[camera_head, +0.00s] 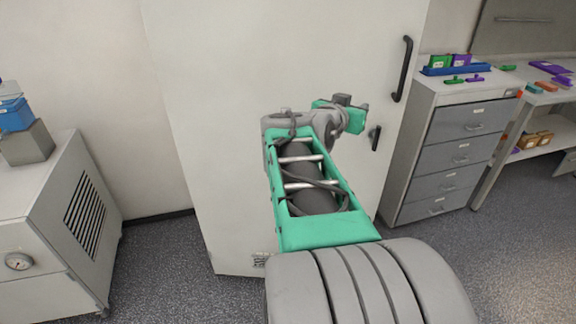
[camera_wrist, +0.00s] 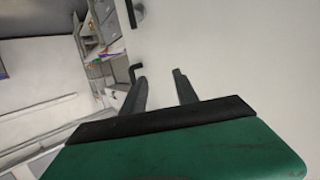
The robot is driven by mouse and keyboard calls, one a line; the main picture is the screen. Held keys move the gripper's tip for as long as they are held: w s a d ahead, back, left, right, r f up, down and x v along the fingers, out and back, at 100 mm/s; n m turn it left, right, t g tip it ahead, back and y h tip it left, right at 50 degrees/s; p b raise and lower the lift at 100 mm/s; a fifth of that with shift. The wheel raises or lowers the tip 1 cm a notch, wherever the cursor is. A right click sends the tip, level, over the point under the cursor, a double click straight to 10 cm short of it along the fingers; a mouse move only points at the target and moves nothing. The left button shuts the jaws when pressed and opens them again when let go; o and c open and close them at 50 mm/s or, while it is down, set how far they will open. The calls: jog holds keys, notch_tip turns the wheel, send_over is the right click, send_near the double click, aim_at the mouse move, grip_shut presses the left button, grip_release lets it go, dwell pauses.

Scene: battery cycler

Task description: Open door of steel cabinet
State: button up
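The steel cabinet (camera_head: 235,90) is tall and off-white, and its door looks closed. A long black bar handle (camera_head: 403,68) stands upright near the door's right edge. A smaller black latch (camera_head: 375,138) sits below it. In the wrist view the cabinet face (camera_wrist: 235,50) fills the right side. The small latch (camera_wrist: 135,72) shows just beyond the left fingertip, and the end of the long handle (camera_wrist: 137,12) is at the top. My gripper (camera_wrist: 160,75) is open, with nothing between its two dark fingers. In the head view my arm hides its fingers.
A grey drawer unit (camera_head: 455,150) stands right of the cabinet, with a blue tray (camera_head: 455,70) on top. A workbench (camera_head: 550,95) is further right. A vented machine (camera_head: 60,220) stands at the left. Speckled floor (camera_head: 165,260) is clear between it and the cabinet.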

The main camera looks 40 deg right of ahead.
jog(key=w+a+f+n+t+y+b, duration=0.1)
jog(key=w+a+f+n+y, duration=0.1)
jog(key=a+f, duration=0.5)
jog(key=w+a+f+n+t+y+b, duration=0.1)
jog(key=w+a+f+n+y, duration=0.1)
jog(key=w+a+f+y, duration=0.2)
jog(key=w+a+f, duration=0.1)
jog(key=a+f, duration=0.1)
jog(key=a, duration=0.1)
jog(key=shift+w+f+n, duration=0.3)
jog(key=shift+f+n, duration=0.05)
jog(key=shift+n, duration=0.05)
jog(key=shift+a, duration=0.1)
